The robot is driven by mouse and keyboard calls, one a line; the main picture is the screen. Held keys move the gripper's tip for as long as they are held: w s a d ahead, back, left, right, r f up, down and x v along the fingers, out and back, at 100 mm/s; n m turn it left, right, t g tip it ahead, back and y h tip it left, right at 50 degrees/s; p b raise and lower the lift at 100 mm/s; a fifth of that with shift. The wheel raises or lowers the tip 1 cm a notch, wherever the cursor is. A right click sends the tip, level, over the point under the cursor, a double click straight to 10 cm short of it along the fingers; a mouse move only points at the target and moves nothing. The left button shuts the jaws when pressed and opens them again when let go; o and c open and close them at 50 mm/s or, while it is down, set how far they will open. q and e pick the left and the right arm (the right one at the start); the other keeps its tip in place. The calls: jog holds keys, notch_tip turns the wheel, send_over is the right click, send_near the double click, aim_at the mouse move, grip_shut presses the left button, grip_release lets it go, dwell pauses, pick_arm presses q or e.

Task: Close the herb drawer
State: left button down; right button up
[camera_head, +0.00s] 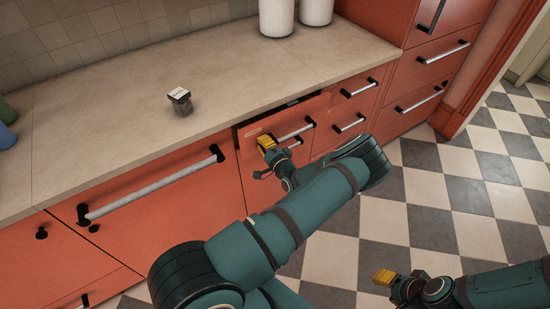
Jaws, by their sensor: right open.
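The drawer with a small label (313,108) is under the counter, right of the middle of the head view. It stands partly out, with a dark gap along its top edge below the countertop. Its silver bar handle (296,132) is on its front. My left gripper (266,157), with yellow finger pads, is in front of the drawer's lower left part, near the handle. Whether it touches the drawer, and how its fingers stand, I cannot tell. My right gripper (384,285) is open and empty above the checkered floor at the lower right.
A small dark jar with a pale lid (180,102) stands on the countertop (110,120). White canisters (276,18) stand at the back. Other red drawers (431,75) with bar handles are shut to the right. The checkered floor (470,190) is clear.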

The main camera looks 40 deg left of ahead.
pick_arm(q)
jog(key=x, duration=0.6)
jog(key=shift+a+r, duration=0.1)
jog(key=shift+r, duration=0.05)
jog(key=shift+w+b, duration=0.1)
jog(key=shift+b, duration=0.2)
